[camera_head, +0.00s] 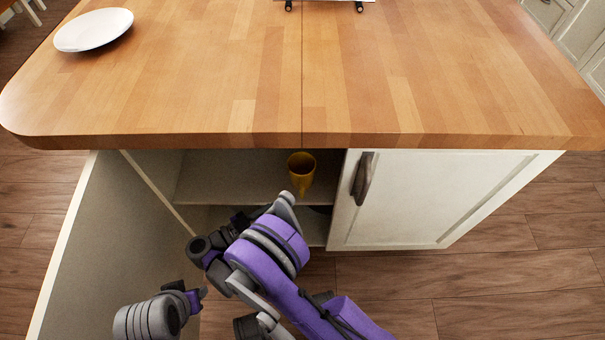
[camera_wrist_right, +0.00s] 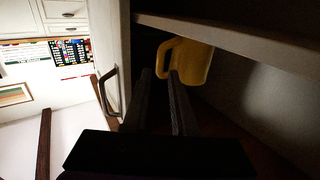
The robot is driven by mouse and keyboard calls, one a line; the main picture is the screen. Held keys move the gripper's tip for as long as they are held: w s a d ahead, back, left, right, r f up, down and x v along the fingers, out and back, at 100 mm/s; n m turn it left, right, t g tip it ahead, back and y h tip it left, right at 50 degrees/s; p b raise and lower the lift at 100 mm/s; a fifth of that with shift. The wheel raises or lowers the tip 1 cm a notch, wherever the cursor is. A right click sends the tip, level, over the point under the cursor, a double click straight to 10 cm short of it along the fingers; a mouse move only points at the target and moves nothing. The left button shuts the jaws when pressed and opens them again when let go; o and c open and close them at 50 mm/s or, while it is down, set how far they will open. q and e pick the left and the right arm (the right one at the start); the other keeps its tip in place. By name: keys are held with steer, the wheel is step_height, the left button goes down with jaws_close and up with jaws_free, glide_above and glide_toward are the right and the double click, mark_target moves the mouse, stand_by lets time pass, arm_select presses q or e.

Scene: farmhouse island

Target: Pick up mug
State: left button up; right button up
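A yellow mug (camera_head: 301,163) is in the open cabinet under the island top, by the front of the shelf. In the right wrist view the mug (camera_wrist_right: 196,62) has its handle toward my fingers. My right gripper (camera_head: 288,200) is just in front of the mug in the head view. In the wrist view its two fingers (camera_wrist_right: 160,74) are apart, with the handle at or just beyond their tips; I cannot tell whether they touch it. My left gripper (camera_head: 203,293) is low at the left, mostly hidden, away from the mug.
The wooden island top (camera_head: 400,80) overhangs the cabinet. The shelf (camera_head: 225,182) is otherwise bare where visible. An open door (camera_head: 110,250) stands left, and a closed door with a handle (camera_head: 362,179) is right. A white plate (camera_head: 94,29) lies on top.

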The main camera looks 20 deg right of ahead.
mark_target(302, 194)
steer(key=b+x, duration=0.1)
steer(key=x, duration=0.8)
steer(key=shift+a+b, duration=0.1)
steer(key=shift+b, duration=0.2)
jaws_close()
stand_by(1.0)
